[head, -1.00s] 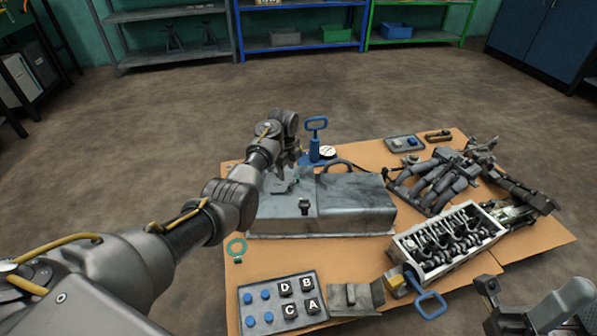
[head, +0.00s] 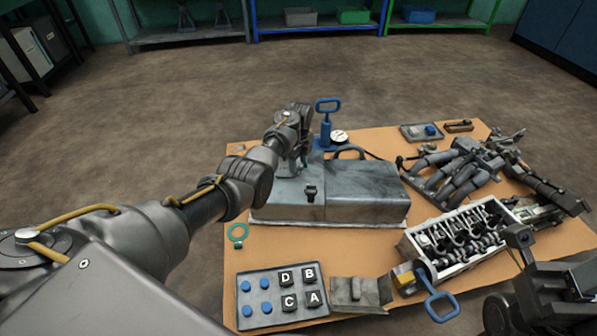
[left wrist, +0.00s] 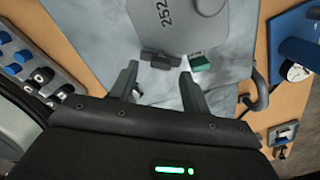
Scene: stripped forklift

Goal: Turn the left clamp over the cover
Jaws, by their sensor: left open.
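The grey metal box (head: 365,190) with a curved handle stands mid-table. My left gripper (head: 298,168) points down over its left end, close to the top. In the left wrist view the left gripper (left wrist: 158,90) is open, its fingers apart with grey metal below. Just beyond the fingertips lie a dark block (left wrist: 160,60) and a small green block (left wrist: 200,62), beside a pale plate (left wrist: 178,22) marked 252. I cannot tell which part is the left clamp; in the head view my gripper hides that spot. A black latch (head: 311,192) sits on the box's front edge. My right arm shows at lower right.
A blue-handled tool (head: 325,125) and a gauge (head: 339,136) stand behind the box. A tray of lettered blocks and blue pegs (head: 265,299) lies in front. An engine block (head: 460,240) and manifold (head: 455,170) lie to the right.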

